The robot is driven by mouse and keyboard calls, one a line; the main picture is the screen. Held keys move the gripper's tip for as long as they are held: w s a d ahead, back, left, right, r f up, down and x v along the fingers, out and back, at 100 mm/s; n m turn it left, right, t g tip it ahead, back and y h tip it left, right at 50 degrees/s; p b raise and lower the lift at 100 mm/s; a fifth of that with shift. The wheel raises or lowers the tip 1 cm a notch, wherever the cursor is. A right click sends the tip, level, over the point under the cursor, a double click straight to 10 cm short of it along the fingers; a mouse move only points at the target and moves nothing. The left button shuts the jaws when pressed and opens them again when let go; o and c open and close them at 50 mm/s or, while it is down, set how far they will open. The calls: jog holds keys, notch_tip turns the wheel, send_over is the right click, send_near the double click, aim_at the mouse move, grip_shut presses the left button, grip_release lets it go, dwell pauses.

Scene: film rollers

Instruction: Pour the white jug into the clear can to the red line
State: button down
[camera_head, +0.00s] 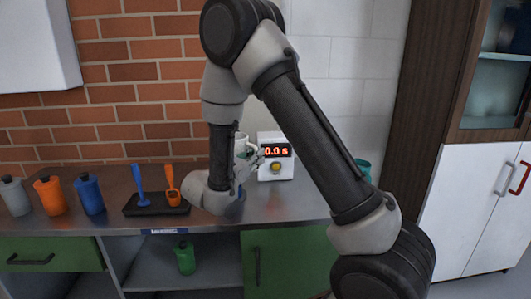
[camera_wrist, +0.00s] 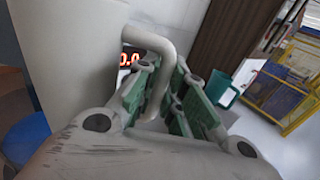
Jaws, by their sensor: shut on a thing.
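The white jug (camera_wrist: 70,50) fills the left of the wrist view, with its handle (camera_wrist: 160,42) reaching toward my gripper. It also shows in the head view (camera_head: 241,143), mostly hidden behind my arm. My gripper (camera_wrist: 165,95), with green-padded fingers, is shut on the jug's handle. In the head view my gripper (camera_head: 244,168) is above the counter, left of the timer. The jug looks close to upright in the head view. I cannot make out the clear can or its red line in either view. The liquid inside the jug is not visible.
A white timer (camera_head: 275,158) reading 0.0 s stands behind. Grey (camera_head: 15,196), orange (camera_head: 50,195) and blue (camera_head: 89,194) bottles and a black tray (camera_head: 157,205) with blue and orange tools stand left. A teal mug (camera_wrist: 220,90) is at the right. Something blue (camera_wrist: 25,140) is below the jug.

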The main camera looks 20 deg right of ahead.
jog(key=shift+w+d+r, duration=0.15)
jog(key=shift+w+d, duration=0.2)
jog(key=shift+d, duration=0.2)
notch_tip(320, 180, up, 10)
jog(key=n, duration=0.8)
jog(key=shift+s+d, duration=0.15)
jog(key=shift+s, duration=0.15)
dwell(0.8)
jog(key=shift+w+a+r+n, duration=0.15)
jog(key=shift+w+r+n, duration=0.05)
jog(key=shift+r+n, duration=0.3)
jog(key=shift+w+a+r+n, duration=0.1)
jog(key=shift+w+r+n, duration=0.05)
jog(key=shift+r+n, duration=0.3)
dwell(2.5)
jog(key=shift+f+n, duration=0.25)
jog(key=shift+f, duration=0.25)
dwell(1.2)
